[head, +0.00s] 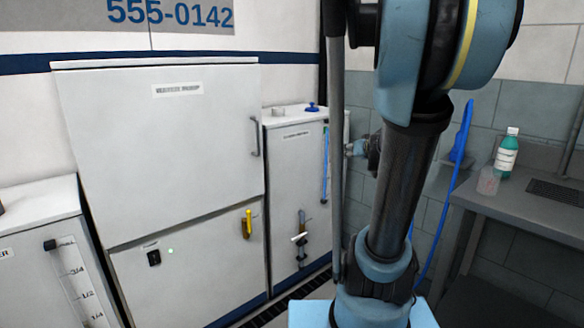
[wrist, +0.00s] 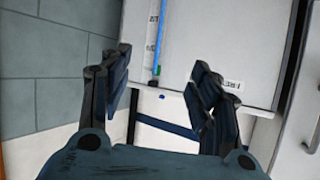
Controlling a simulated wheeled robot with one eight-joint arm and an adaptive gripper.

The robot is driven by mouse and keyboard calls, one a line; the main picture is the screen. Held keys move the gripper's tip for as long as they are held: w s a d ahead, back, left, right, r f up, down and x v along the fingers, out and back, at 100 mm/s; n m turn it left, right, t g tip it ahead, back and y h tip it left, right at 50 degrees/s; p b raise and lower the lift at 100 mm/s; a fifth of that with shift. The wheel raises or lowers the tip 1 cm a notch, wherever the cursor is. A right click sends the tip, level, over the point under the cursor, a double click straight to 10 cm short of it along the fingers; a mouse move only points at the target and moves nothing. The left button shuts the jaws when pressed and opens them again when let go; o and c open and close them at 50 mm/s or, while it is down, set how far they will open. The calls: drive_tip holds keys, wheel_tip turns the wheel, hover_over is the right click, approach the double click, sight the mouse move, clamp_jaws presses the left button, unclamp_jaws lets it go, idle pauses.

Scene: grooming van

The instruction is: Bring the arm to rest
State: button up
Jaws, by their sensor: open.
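My gripper (wrist: 162,92) is open in the wrist view, with its two dark fingers apart and nothing between them. Beyond the fingers is the white cabinet (wrist: 240,40) with a blue-filled level strip (wrist: 163,40). In the head view my arm (head: 400,180) rises from its base at the lower middle and stands bent in front of the back wall. My gripper's fingers cannot be made out in the head view.
A large white cabinet (head: 160,150) with a handle and yellow lever (head: 246,224) stands left. A narrower white cabinet (head: 292,190) stands beside it. At right, a grey counter (head: 530,212) holds a green bottle (head: 507,152) and clear cup (head: 488,181). A blue hose (head: 447,215) hangs behind my arm.

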drive_tip(key=s+a+f+g, duration=0.3)
drive_tip(key=s+f, duration=0.1)
drive_tip(key=s, duration=0.2)
drive_tip(key=s+a+f+g, duration=0.2)
drive_tip(key=s+a+f, duration=0.2)
drive_tip(key=s, duration=0.3)
drive_tip(key=s+d+f+g+h, duration=0.1)
drive_tip(key=s+f+g, duration=0.2)
drive_tip(key=s, duration=0.5)
drive_tip(key=s+d+f+g+h, duration=0.1)
drive_tip(key=s+d+f+g, duration=0.1)
drive_tip(key=s+f, duration=0.3)
drive_tip(key=s, duration=0.4)
drive_tip(key=shift+f+m+g, duration=0.15)
drive_tip(key=shift+m+g, duration=0.15)
drive_tip(key=shift+g, duration=0.1)
drive_tip(key=shift+w+f, duration=0.2)
drive_tip(key=shift+w, duration=0.3)
